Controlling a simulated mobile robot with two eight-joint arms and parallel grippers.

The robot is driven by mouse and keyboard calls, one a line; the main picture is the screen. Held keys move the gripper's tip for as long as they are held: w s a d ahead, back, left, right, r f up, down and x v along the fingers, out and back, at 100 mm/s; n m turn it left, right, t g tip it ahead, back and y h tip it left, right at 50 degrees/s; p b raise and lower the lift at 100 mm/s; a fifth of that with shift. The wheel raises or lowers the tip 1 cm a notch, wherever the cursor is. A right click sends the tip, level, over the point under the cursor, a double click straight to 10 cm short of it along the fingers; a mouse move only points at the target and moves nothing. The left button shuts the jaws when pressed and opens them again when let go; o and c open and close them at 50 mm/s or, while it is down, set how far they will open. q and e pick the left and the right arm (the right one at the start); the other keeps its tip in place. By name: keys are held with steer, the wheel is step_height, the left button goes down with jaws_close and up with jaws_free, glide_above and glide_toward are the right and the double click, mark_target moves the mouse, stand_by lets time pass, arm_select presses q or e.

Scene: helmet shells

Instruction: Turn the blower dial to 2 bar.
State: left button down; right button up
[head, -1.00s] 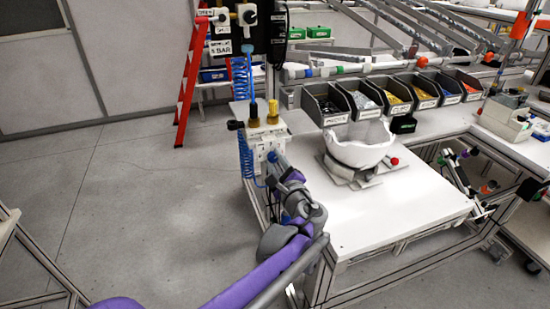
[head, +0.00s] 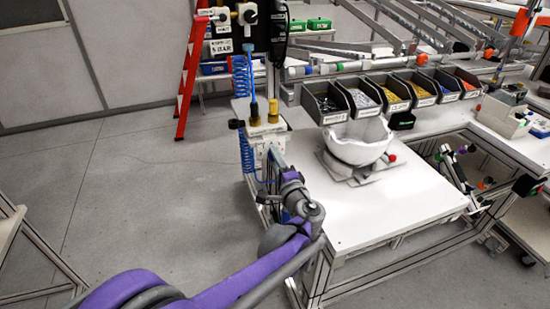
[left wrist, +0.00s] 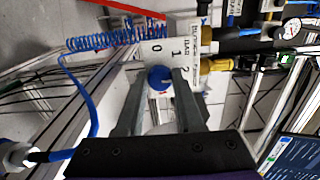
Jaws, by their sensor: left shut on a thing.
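The blower dial (left wrist: 159,78) is a blue round knob on a white box face with the printed marks 0, 1, 2 and BAR. My left gripper (left wrist: 157,88) is shut on the dial, one finger on each side of it. I cannot tell for sure which mark the dial points to. In the head view the white blower box (head: 266,134) stands at the left edge of the white table, and my left gripper (head: 274,158) is at its front. The dial is hidden there behind my wrist. My right gripper is not in view.
A white helmet shell (head: 358,143) sits on a stand on the white table (head: 390,208). Several grey part bins (head: 325,103) line the back. A blue coiled hose (left wrist: 100,42) and a yellow fitting (left wrist: 217,65) are close to the dial. The floor at left is mostly clear.

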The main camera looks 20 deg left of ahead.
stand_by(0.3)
arm_select(q)
steer(key=c, duration=0.5)
jaws_free()
steer(key=b+v, duration=0.1)
steer(key=v, duration=1)
steer(key=shift+w, duration=0.1)
